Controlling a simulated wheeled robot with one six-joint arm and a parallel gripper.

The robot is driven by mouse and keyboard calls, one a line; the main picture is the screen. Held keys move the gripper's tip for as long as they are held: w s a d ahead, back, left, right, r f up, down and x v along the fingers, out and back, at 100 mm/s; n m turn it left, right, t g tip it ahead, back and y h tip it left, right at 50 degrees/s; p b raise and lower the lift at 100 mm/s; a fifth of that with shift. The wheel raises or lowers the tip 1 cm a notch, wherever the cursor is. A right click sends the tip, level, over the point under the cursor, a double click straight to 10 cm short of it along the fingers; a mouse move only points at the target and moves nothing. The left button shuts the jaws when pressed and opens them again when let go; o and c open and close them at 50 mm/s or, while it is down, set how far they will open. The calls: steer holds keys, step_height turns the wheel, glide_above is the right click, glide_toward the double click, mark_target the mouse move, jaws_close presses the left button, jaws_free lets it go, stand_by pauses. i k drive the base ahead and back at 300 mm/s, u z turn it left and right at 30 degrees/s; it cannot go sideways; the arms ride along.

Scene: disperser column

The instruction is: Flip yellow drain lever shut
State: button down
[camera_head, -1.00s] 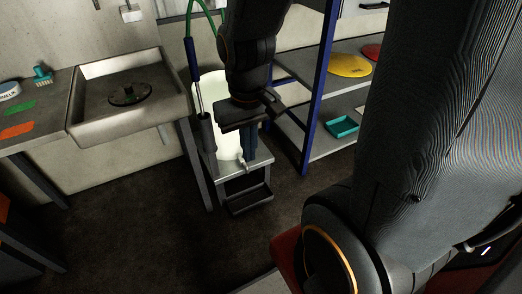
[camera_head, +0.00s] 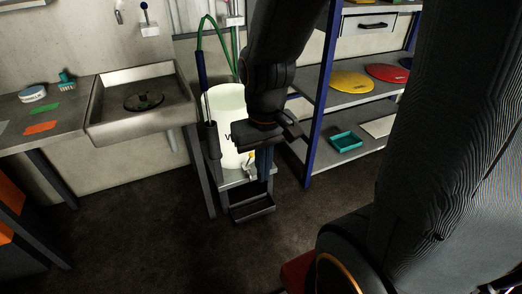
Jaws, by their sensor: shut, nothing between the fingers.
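A white disperser container (camera_head: 229,112) stands on a grey stand between the sink and the shelf. A small tap with a yellow drain lever (camera_head: 251,157) shows low at its front right. The lever is tiny here, and I cannot tell its exact angle. I cannot tell whether the fingers touch the lever. My wrist hides the container's right side.
A drip tray (camera_head: 251,206) sits low below the tap. A steel sink (camera_head: 141,102) stands to the left. A blue-framed shelf (camera_head: 317,110) with a teal tray (camera_head: 345,142) stands close on the right. The dark floor in front is open.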

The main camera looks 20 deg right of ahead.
mark_target(251, 154)
steer(key=z, duration=0.25)
steer(key=i, duration=1.1)
steer(key=u, duration=0.2)
